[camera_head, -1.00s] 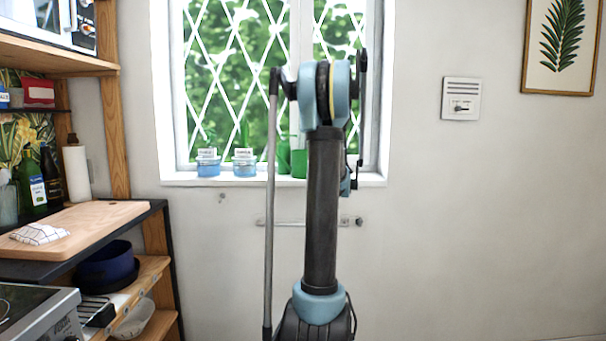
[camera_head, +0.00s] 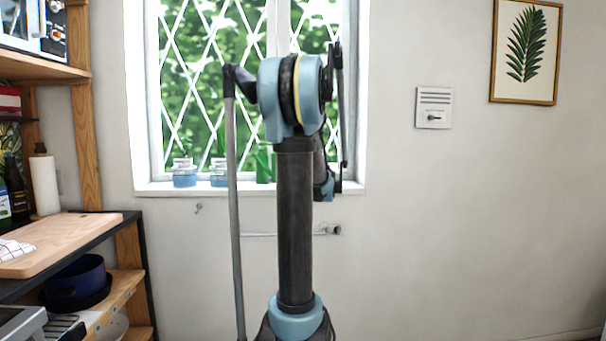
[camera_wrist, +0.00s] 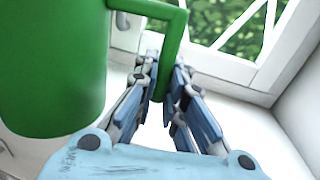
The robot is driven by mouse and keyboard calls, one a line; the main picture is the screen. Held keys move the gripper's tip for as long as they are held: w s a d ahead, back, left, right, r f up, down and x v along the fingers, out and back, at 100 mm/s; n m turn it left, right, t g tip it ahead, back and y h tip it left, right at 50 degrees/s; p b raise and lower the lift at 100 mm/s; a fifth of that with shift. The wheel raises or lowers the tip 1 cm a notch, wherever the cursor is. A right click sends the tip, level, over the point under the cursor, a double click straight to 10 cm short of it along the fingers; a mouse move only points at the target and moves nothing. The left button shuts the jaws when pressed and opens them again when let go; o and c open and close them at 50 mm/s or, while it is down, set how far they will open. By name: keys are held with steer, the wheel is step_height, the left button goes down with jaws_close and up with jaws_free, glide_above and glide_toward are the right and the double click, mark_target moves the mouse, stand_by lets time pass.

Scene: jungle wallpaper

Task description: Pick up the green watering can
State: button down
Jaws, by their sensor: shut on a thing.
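The green watering can (camera_wrist: 50,65) fills the left of the wrist view, its body upright and its handle (camera_wrist: 172,45) arching out to the right. My gripper (camera_wrist: 166,75) is shut on this handle, with one finger on each side of it. In the head view a green part of the can (camera_head: 264,165) shows at the window sill, just left of my arm, which hides the rest and my gripper. I cannot tell whether the can's base touches the sill.
Two blue-based pots (camera_head: 185,174) stand on the white window sill (camera_head: 165,189) left of the can. The latticed window (camera_head: 205,90) is close behind. A wooden shelf unit with a cutting board (camera_head: 75,240) stands at the left.

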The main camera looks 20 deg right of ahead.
steer(key=s+a, duration=0.1)
steer(key=s, duration=0.9)
steer(key=shift+s+r, duration=0.2)
steer(key=shift+s, duration=0.05)
steer(key=shift+a+r, duration=0.1)
steer(key=shift+r, duration=0.25)
steer(key=shift+r, duration=0.35)
steer(key=shift+r, duration=0.25)
steer(key=shift+r, duration=1.4)
steer(key=shift+f, duration=0.1)
